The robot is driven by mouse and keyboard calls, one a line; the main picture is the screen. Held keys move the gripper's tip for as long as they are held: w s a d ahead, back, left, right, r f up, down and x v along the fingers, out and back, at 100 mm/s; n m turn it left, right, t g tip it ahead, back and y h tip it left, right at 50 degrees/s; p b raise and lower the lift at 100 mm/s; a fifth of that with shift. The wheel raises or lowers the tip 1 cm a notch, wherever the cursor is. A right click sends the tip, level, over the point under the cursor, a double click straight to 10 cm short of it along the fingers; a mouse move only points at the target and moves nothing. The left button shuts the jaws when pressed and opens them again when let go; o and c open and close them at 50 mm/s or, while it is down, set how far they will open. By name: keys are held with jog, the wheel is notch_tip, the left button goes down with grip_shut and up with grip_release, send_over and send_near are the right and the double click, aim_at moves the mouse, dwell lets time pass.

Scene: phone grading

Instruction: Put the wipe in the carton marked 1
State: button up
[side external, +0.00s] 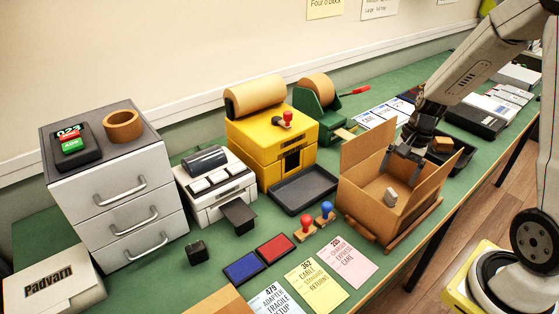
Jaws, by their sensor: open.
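An open cardboard carton (364,200) stands at the right of the green table with its flaps up. No number is readable on it from this side. A small pale grey thing (390,197) lies inside on the carton floor; it may be the wipe, but it is too small to tell. My gripper (403,164) points down over the carton, at about flap height. Its jaws are open and empty, above and apart from the pale thing.
A black tray (461,160) with a brown block (442,144) is right behind the carton. A dark tray (303,188), two stamps (316,220) and paper cards (315,285) lie to its left. A yellow machine (262,142) and a drawer unit (120,185) stand farther left.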

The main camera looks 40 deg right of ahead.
jog(key=s+a+r+n+t+h, duration=0.1)
jog(key=a+n, duration=0.5)
jog(key=n, duration=0.1)
jog(key=s+a+r+n+t+h, duration=0.1)
jog(key=a+n+h, duration=0.1)
jog(key=a+n, duration=0.4)
jog(key=shift+s+a+r+n, duration=0.3)
jog(key=shift+a+n, duration=0.1)
jog(key=shift+a, duration=0.2)
